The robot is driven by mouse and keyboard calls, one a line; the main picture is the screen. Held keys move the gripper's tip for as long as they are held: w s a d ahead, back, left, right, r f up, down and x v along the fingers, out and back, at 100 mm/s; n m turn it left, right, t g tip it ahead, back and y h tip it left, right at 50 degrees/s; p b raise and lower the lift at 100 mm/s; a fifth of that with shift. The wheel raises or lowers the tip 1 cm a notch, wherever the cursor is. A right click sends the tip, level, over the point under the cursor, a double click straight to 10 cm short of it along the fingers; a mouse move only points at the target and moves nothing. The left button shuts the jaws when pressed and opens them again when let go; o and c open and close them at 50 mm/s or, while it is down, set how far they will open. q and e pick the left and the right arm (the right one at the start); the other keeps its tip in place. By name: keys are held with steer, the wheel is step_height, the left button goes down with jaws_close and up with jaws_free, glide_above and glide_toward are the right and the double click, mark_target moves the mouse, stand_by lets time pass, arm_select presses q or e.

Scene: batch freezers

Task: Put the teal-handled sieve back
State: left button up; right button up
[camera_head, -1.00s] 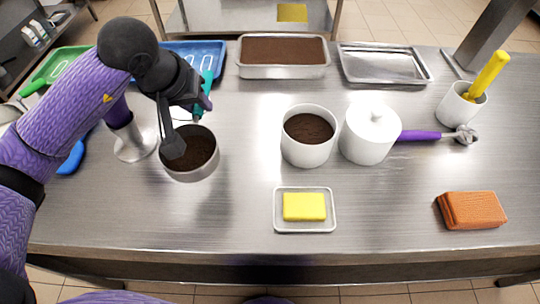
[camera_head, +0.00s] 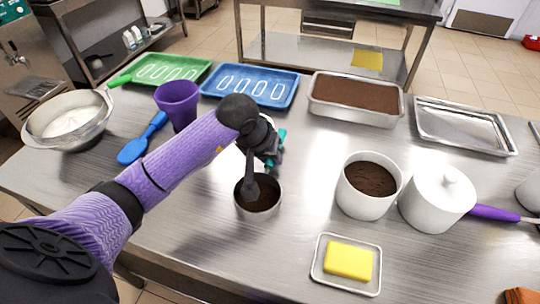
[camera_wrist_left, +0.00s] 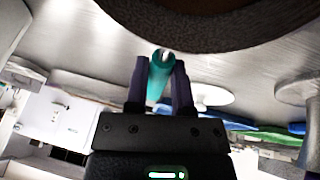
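My left gripper (camera_head: 273,150) is beside and above a round metal container (camera_head: 258,203) with dark brown contents. Its fingers close on both sides of the sieve's teal handle (camera_wrist_left: 160,77), seen in the left wrist view; bits of teal (camera_head: 281,136) also show past the gripper in the head view. The sieve's head is not clear: the gripper and wrist cover that area. A large rim with brown inside fills the top of the wrist view, and I cannot tell whether it touches the sieve. My right gripper is not in view.
Behind are a green tray (camera_head: 197,66), a blue tray (camera_head: 290,89), a pan of brown powder (camera_head: 355,115) and an empty metal tray (camera_head: 440,138).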

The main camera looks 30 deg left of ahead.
arm_select(q)
steer(key=o, duration=0.4)
steer(key=shift+o, duration=0.2)
steer(key=shift+r+p, duration=0.3)
steer(key=shift+r, duration=0.1)
steer(key=p+v, duration=0.2)
steer(key=v, duration=0.9)
steer(key=shift+s+r, duration=0.2)
steer(key=shift+a, duration=0.1)
